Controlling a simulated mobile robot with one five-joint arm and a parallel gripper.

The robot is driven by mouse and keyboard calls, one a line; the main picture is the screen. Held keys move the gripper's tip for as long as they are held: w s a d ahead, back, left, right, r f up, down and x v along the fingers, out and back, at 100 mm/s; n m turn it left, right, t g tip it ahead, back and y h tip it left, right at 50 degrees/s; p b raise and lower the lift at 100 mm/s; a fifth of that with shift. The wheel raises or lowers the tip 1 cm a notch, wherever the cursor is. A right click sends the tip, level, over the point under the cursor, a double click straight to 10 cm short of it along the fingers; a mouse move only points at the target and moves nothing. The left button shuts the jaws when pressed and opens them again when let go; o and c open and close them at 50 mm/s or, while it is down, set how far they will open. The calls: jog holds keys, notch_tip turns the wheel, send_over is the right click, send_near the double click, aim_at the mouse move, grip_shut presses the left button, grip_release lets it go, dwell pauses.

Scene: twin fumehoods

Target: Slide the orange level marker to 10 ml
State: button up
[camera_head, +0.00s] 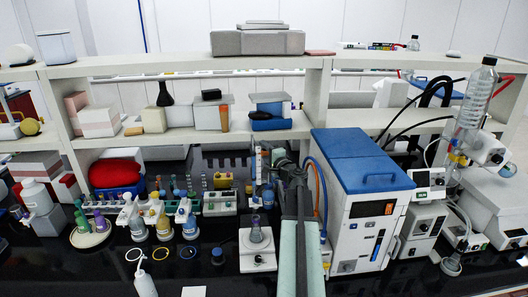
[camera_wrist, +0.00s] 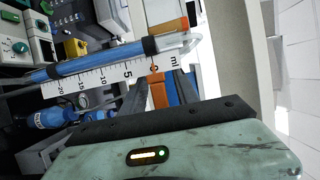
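In the wrist view, a white scale (camera_wrist: 95,80) marked 20 down to 5 and "ml" runs beside a blue-filled syringe-like tube (camera_wrist: 95,62). The orange level marker (camera_wrist: 158,93) lies near the zero end, past the 5 mark, with a small orange pointer at the scale edge. My gripper (camera_wrist: 166,82) reaches to it, with its fingers apart and the marker between them. Blue shows beside the marker in the gap. In the head view, my gripper (camera_head: 292,170) is just right of the upright scale (camera_head: 257,163); the marker cannot be made out there.
A blue-topped white machine (camera_head: 362,200) stands close to the right of my arm. A flask on a white stand (camera_head: 257,250) is below the scale. Bottles (camera_head: 160,220) and tube racks crowd the left. A shelf (camera_head: 190,137) runs behind.

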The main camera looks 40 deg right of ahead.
grip_shut()
dwell(1.4)
